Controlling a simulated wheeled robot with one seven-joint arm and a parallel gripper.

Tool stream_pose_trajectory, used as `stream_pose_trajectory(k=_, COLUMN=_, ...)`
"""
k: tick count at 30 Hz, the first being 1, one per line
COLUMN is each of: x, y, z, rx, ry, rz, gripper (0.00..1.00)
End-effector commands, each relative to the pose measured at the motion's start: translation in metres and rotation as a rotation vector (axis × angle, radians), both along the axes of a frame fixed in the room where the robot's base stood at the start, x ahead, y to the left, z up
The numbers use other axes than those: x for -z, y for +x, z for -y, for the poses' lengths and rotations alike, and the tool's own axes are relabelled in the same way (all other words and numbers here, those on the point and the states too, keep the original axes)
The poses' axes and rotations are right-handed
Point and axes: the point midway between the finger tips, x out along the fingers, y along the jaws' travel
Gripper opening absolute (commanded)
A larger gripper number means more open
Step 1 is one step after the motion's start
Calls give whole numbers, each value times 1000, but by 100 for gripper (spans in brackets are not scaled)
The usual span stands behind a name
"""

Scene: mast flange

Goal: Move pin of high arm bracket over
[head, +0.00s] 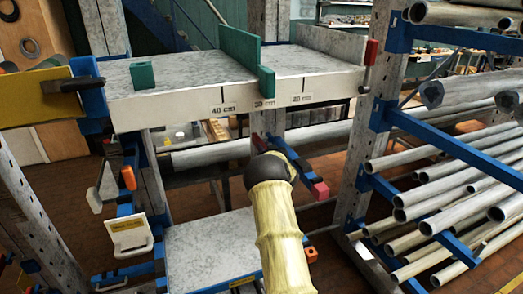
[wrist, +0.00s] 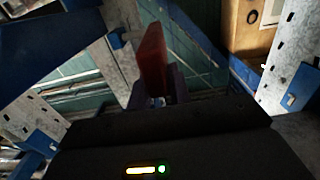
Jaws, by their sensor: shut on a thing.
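My gripper (head: 266,145) is in the middle of the head view, below the front edge of the shelf. In the wrist view my gripper (wrist: 158,98) is shut on a flat red piece (wrist: 153,62), which stands up from between the fingers. The same red piece (head: 257,141) shows only as a small dark red end in the head view. It looks like a pin handle, but its shaft is hidden. I cannot tell whether it sits in a bracket hole. Another red handle (head: 371,51) is at the shelf's right end by the upright.
The grey shelf (head: 180,80) carries a green divider (head: 240,48) and a green block (head: 142,75); its front edge is marked in cm. A red block (head: 320,190) is right of my arm. Pipes (head: 440,185) fill the right rack. An orange handle (head: 128,178) is left.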

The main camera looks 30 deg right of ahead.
Motion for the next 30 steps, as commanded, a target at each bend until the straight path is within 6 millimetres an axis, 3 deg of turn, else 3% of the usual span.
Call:
stream_pose_trajectory(k=5, x=-3, y=3, z=-5, rx=-9, ry=2, rz=8, gripper=0)
stream_pose_trajectory(k=6, x=-4, y=3, z=-5, rx=-9, ry=2, rz=8, gripper=26)
stream_pose_trajectory(k=9, x=-3, y=2, z=-4, rx=-9, ry=1, rz=7, gripper=42)
stream_pose_trajectory(k=22, x=-1, y=-4, z=-3, rx=-5, ry=0, rz=4, gripper=42)
stream_pose_trajectory(k=30, x=1, y=-33, z=-6, rx=-2, ry=3, rz=3, gripper=42)
